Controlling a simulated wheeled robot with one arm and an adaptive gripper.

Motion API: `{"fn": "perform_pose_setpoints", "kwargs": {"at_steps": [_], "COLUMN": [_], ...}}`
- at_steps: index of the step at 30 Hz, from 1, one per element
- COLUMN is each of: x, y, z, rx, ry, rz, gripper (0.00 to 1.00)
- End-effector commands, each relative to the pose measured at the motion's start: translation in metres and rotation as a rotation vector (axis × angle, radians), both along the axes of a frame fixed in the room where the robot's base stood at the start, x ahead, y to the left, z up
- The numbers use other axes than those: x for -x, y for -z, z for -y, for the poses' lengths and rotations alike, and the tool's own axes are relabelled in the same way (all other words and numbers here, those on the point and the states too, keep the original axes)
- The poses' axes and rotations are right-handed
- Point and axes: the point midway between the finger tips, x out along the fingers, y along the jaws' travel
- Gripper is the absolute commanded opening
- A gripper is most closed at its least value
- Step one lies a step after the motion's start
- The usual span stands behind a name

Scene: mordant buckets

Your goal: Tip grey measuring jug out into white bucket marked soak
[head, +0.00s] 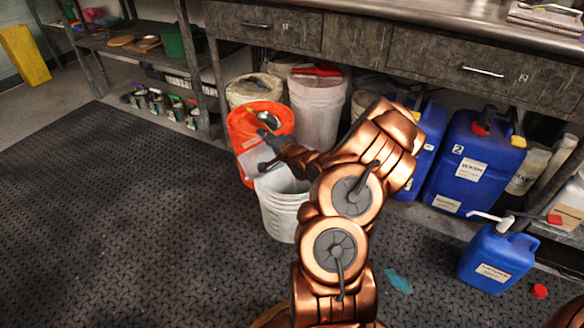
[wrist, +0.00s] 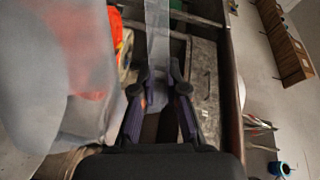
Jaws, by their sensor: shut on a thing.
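My gripper (wrist: 160,75) is shut on the handle (wrist: 158,35) of the grey measuring jug, a translucent vessel whose body (wrist: 80,70) fills the left of the wrist view. In the head view the jug (head: 256,158) is a pale shape in front of the orange bucket, partly hidden by my gripper (head: 268,143). A white bucket (head: 279,217) stands open on the floor just below and right of the jug. My arm covers its right side, and no soak marking is readable. I cannot tell the jug's exact tilt or its contents.
An orange bucket (head: 240,124) stands right behind the jug. A white bucket with a red item on top (head: 318,108) and a cream bucket (head: 246,91) stand behind, under the bench (head: 350,36). Blue canisters (head: 466,160) stand right. The mat (head: 120,220) at left is clear.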

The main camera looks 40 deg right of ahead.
Motion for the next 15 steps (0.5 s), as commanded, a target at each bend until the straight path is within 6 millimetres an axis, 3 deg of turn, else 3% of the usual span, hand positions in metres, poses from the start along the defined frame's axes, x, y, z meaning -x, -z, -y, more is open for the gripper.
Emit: {"fn": "perform_pose_setpoints", "kwargs": {"at_steps": [15], "x": [0.0028], "y": [0.0003], "z": [0.0072], "rx": [-0.025], "ry": [0.002], "rz": [0.011], "gripper": [0.0]}}
